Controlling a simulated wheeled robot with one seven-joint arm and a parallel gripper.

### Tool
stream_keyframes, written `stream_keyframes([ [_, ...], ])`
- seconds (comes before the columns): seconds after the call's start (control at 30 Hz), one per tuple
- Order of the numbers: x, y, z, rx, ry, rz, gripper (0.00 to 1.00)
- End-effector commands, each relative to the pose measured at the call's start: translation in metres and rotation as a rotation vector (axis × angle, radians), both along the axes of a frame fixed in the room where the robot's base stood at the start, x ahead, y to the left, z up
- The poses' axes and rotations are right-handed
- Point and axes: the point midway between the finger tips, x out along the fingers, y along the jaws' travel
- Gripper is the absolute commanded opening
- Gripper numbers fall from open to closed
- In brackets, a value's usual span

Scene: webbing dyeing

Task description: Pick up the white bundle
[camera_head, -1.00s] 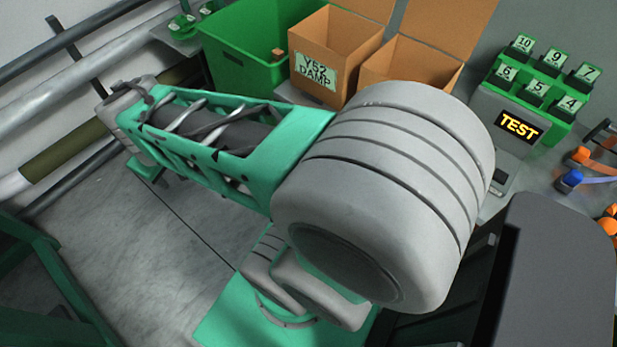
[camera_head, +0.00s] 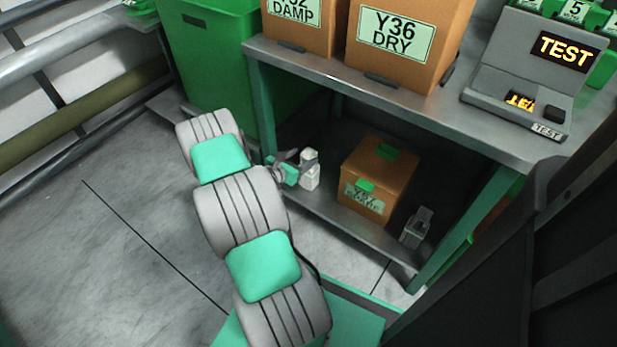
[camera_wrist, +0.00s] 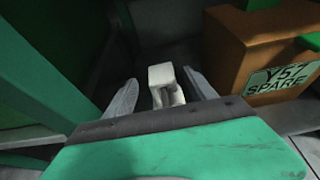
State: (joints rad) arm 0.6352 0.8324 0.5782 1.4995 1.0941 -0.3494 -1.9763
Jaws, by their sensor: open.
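The white bundle (camera_head: 309,171) stands on the low shelf under the workbench in the head view, left of a brown box. In the wrist view the white bundle (camera_wrist: 165,84) is a pale block with a dark gap in its near side. It lies ahead of and between the two fingers. My gripper (camera_head: 290,163) reaches in under the bench at the bundle's left. In the wrist view my gripper (camera_wrist: 157,85) is open, one finger on each side of the bundle. I cannot tell whether either finger touches it.
A brown box labelled Y57 SPARE (camera_wrist: 268,55) stands close on the right; it also shows in the head view (camera_head: 378,180). A small grey object (camera_head: 416,227) is at the shelf's right. The bench top (camera_head: 400,105) overhangs. A green bin (camera_head: 215,70) stands left.

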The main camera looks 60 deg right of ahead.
Motion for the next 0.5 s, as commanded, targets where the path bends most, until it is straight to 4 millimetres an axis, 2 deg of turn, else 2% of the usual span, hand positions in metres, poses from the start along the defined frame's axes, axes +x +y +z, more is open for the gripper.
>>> stream_keyframes([
  [0.1, -0.007, -0.02, -0.015, 0.0, -0.002, -0.005, 0.65],
  [0.2, -0.009, -0.034, -0.018, 0.001, -0.003, -0.004, 0.65],
  [0.47, -0.008, -0.039, -0.016, 0.002, -0.002, -0.001, 0.65],
  [0.5, -0.008, -0.039, -0.016, 0.002, -0.002, -0.001, 0.62],
])
